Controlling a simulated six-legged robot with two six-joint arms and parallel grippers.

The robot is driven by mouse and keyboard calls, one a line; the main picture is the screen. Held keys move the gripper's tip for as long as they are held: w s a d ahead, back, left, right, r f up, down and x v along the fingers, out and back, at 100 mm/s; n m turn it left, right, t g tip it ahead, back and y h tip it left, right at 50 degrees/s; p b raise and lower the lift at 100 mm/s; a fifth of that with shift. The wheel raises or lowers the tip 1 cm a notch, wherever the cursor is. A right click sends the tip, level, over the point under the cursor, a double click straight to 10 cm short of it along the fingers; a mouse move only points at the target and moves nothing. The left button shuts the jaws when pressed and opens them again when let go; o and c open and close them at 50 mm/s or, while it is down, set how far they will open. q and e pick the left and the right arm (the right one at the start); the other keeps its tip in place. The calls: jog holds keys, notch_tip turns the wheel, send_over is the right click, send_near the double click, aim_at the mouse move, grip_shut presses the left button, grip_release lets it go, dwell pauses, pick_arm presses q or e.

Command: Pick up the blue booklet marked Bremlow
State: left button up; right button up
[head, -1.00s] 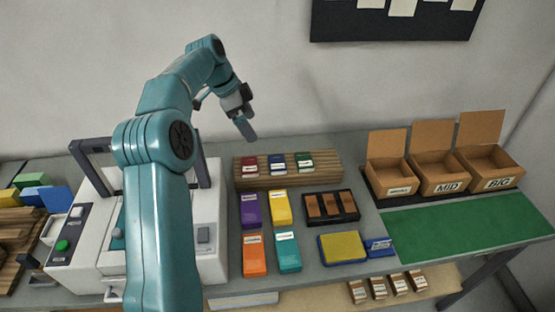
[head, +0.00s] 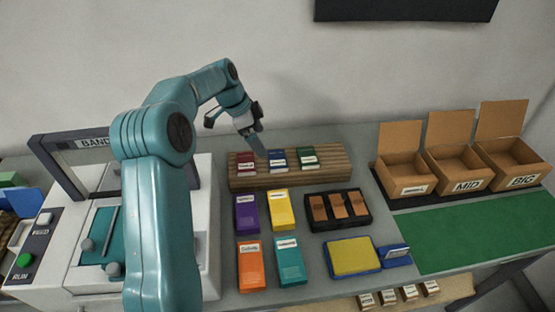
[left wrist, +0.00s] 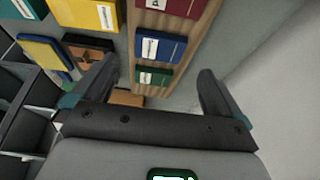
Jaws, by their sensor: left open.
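A blue booklet (head: 277,158) with a white label lies on the slatted wooden stand at the back of the bench, between a red booklet (head: 245,162) and a green booklet (head: 308,157). Its lettering is too small to read. The left wrist view shows the blue booklet (left wrist: 150,47) on the wood ahead of the fingers, with the green booklet (left wrist: 152,77) nearer. My left gripper (head: 257,145) is open and empty, above the stand between the red and blue booklets. Its two fingers (left wrist: 160,75) are spread in the wrist view. My right gripper is not in view.
The wooden stand (head: 335,170) holds the booklets. In front lie purple (head: 247,213), yellow (head: 280,210), orange (head: 250,265) and teal packs (head: 289,260), a dark tray (head: 318,226) and a yellow pad (head: 353,256). A white machine (head: 180,225) is left; open cartons (head: 400,163) and a green mat (head: 480,230) are right.

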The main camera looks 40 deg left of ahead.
aim_at(273, 159)
pick_arm(q)
jog(key=x, duration=0.2)
jog(key=shift+f, duration=0.35)
jog(key=shift+w+d+f+p, duration=0.2)
jog(key=shift+d+f+p, duration=0.1)
jog(key=shift+d+f, duration=0.2)
jog(key=x, duration=0.1)
jog(key=p+x, duration=0.1)
jog(key=x, duration=0.2)
jog(key=shift+w+a, duration=0.2)
jog(key=shift+a, duration=0.1)
jog(key=shift+w+d+f, duration=0.15)
jog(key=shift+d+f, duration=0.1)
jog(key=shift+f, duration=0.1)
jog(key=shift+a, duration=0.1)
jog(key=c, duration=0.5)
jog(key=shift+c, duration=1.4)
